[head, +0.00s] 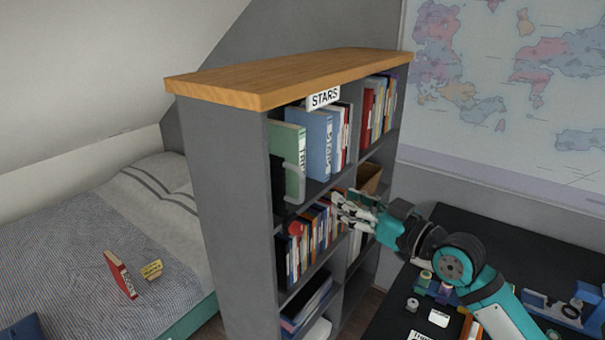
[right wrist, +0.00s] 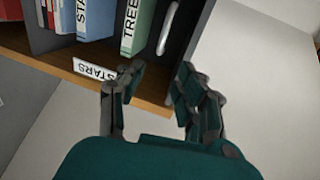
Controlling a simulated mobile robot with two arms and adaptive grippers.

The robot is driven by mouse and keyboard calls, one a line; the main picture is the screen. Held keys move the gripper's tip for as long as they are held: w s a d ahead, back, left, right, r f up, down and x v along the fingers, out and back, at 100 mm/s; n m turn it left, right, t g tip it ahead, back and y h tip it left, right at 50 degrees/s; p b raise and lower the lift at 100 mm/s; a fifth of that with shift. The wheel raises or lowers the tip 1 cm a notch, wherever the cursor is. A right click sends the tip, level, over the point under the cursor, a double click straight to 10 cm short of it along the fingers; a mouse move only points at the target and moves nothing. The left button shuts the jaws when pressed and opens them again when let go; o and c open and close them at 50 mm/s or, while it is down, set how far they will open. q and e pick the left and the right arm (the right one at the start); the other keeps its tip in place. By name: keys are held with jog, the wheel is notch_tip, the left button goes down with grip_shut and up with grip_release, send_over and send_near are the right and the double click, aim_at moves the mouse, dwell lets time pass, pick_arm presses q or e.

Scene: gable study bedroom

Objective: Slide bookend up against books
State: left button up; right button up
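A pale grey bookend (head: 301,183) stands at the left end of the book row in the upper left compartment of the bookcase (head: 228,190). It is beside a green book (head: 289,142), with a blue book (head: 318,134) to the right. In the right wrist view, the bookend (right wrist: 169,28) shows as a curved bar beside the green book (right wrist: 136,26); I cannot tell whether they touch. My right gripper (head: 348,212) is open and empty, in front of the bookcase, right of and lower than the bookend. Its fingers (right wrist: 158,78) show apart. My left gripper is not in view.
A STARS label (head: 323,98) hangs at the shelf's top edge. Lower compartments hold more books and a basket (head: 369,178). A dark desk (head: 480,232) with small items lies at right.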

aim_at(304, 178)
jog(key=p+x, duration=0.3)
jog(key=x, duration=1)
jog(key=shift+w+a, duration=0.3)
grip_shut()
